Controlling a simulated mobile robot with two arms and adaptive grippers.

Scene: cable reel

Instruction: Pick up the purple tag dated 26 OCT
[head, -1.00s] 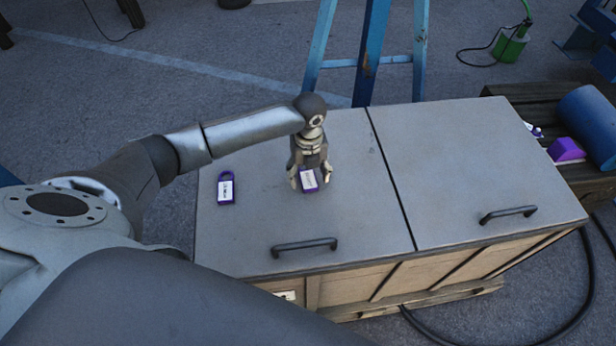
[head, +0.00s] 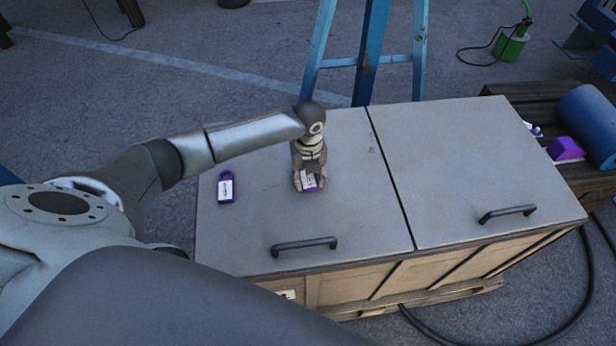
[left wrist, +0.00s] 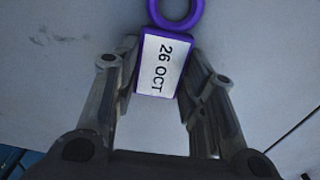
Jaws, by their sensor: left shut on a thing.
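The purple tag with a white label reading 26 OCT (left wrist: 163,66) shows in the left wrist view, its ring at the top of the picture. In the head view the same tag (head: 310,183) is on the grey lid of the crate, partly hidden by my fingers. My left gripper (head: 309,185) points down and is shut on the tag, one finger on each side of it; it also shows in the left wrist view (left wrist: 160,75). A second purple tag (head: 226,187) with a white label lies on the lid to the left; its print is too small to read. My right gripper is not in view.
The crate lid (head: 470,150) has two panels and two dark handles (head: 304,245). A blue ladder (head: 369,55) stands behind it. A purple block (head: 565,149) and a blue cylinder (head: 590,120) are at the right. The right panel is clear.

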